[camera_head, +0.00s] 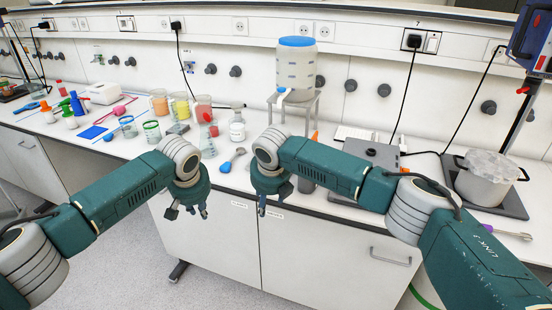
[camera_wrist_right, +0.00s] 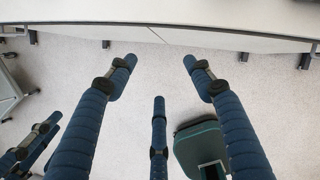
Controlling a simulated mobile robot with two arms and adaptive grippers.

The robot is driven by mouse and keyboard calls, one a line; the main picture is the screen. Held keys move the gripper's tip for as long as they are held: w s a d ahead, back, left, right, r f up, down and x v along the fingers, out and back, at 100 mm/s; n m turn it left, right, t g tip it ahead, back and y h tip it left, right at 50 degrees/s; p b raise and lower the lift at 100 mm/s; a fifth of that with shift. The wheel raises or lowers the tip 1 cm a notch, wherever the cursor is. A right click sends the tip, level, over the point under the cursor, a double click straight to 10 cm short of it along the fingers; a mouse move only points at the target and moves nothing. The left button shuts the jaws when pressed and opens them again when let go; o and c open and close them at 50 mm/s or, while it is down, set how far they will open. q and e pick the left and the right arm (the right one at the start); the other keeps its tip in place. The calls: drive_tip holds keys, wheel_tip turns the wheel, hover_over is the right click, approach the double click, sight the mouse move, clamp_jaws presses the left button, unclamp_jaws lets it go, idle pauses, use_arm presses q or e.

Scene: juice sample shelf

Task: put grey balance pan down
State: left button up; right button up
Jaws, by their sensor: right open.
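A small flat grey square (camera_head: 178,128) lies on the bench behind my left gripper; I cannot tell if it is the grey balance pan. My left gripper (camera_head: 187,211) hangs in front of the bench edge, fingers apart and empty. My right gripper (camera_head: 273,205) also hangs in front of the bench, to the right of the left one. In the right wrist view my right gripper (camera_wrist_right: 160,72) has its fingers spread with only floor and cabinet between them. Neither gripper touches anything. My right arm hides part of the bench.
Coloured beakers (camera_head: 180,105), a white bottle (camera_head: 237,127) and a blue spoon (camera_head: 231,160) stand or lie on the bench. A blue-lidded tank (camera_head: 297,65) is on a stand. A grey flat device (camera_head: 372,153) and a steel pot (camera_head: 487,180) are at right.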

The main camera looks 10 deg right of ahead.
drive_tip(key=v, duration=1.2)
drive_tip(key=shift+w+r, duration=0.2)
drive_tip(key=shift+d, duration=0.1)
